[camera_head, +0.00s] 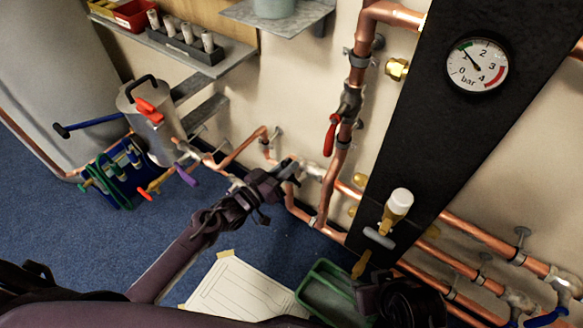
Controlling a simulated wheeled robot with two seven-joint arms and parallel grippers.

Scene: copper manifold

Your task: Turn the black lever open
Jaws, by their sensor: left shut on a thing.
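My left gripper (283,176) reaches in from the left to the copper pipework low on the wall. It is shut at a valve on the pipe, on what looks like the black lever. The dark fingers cover most of that lever, so its angle cannot be told. The copper pipe (300,213) runs down beside the fingers. My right gripper (385,285) is a dark shape at the bottom edge, partly out of frame, and its fingers are not clear.
A red-handled valve (331,136) hangs on the pipe above. A pressure gauge (477,66) sits on the black panel (440,110). A white-capped fitting (399,203) is lower down. A green tray (328,290) and paper sheet (235,287) lie below.

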